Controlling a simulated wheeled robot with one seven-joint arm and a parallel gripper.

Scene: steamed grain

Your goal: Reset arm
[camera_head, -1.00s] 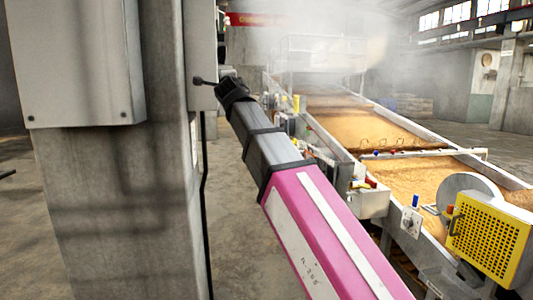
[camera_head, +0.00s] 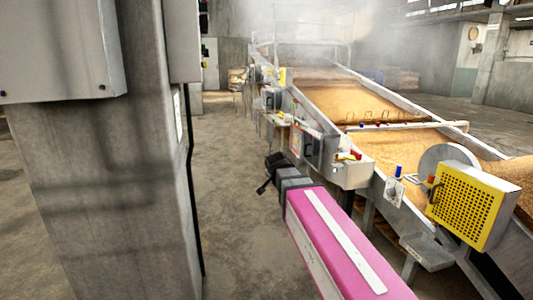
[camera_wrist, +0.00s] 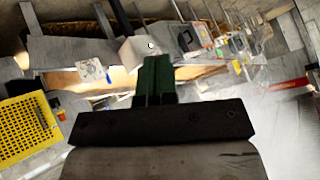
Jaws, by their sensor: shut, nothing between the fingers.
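My pink and grey arm reaches in from the lower right in the head view. Its dark end, with my gripper (camera_head: 268,178), hangs over the concrete floor to the left of the conveyor line and right of the pillar. The fingers are small and partly hidden there. In the wrist view my gripper (camera_wrist: 156,60) shows its dark green fingers close together, shut and empty. It appears apart from the machinery behind it.
A concrete pillar (camera_head: 110,190) with a grey cabinet (camera_head: 60,50) stands at the left. The grain conveyor (camera_head: 390,150) fills the right, with control boxes along its side and a yellow perforated guard (camera_head: 465,208). Open floor (camera_head: 232,150) lies between them. Steam drifts at the back.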

